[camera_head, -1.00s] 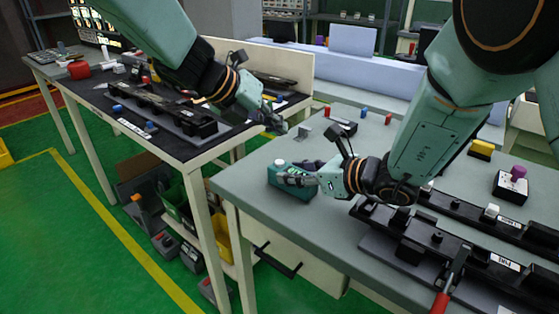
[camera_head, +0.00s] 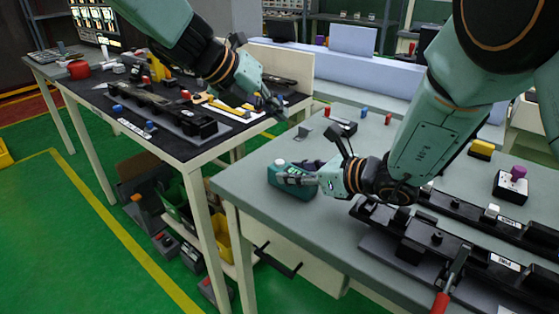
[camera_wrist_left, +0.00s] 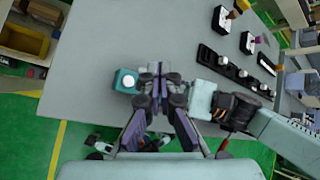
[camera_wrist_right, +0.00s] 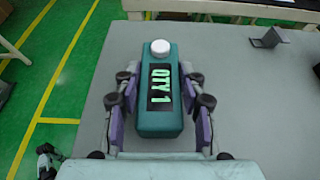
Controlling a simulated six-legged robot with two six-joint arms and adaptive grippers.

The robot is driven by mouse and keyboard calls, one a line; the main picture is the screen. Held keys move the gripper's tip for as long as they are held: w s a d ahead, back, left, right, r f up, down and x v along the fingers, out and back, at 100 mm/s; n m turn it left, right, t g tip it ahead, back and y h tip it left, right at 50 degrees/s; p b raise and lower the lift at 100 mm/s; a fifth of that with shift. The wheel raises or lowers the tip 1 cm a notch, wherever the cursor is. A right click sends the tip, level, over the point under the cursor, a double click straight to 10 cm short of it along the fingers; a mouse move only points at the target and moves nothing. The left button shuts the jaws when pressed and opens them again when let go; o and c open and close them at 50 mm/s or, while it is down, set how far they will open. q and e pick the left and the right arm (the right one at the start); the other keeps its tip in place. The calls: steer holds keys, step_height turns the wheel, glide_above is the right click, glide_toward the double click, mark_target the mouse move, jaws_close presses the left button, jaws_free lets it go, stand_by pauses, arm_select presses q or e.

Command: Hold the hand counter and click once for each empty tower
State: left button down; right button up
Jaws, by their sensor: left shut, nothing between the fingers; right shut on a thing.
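The hand counter (camera_head: 290,184) is a teal box with a white round button on top. My right gripper (camera_head: 298,180) is shut on it, near the left edge of the grey table. In the right wrist view the counter (camera_wrist_right: 160,105) sits between both fingers and its display reads "QTY 1". My left gripper (camera_head: 280,112) is shut and empty, higher up and apart from the counter. In the left wrist view the counter (camera_wrist_left: 126,80) is just left of the closed fingertips (camera_wrist_left: 155,72). Black fixtures (camera_head: 430,245) carry raised posts; which are towers I cannot tell.
A purple-knobbed box (camera_head: 511,184) and a yellow-topped box (camera_head: 481,150) stand behind. A dark table (camera_head: 185,140) on the left holds another black fixture. The grey tabletop (camera_head: 255,180) around the counter is clear.

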mark_target(276, 163)
arm_select(q)
steer(key=shift+r, duration=0.4)
steer(key=shift+f, duration=0.15)
steer(key=shift+f, duration=4.3)
steer(key=shift+f, duration=0.15)
steer(key=shift+f, duration=0.3)
steer(key=shift+f, duration=0.45)
steer(key=shift+r, duration=0.9)
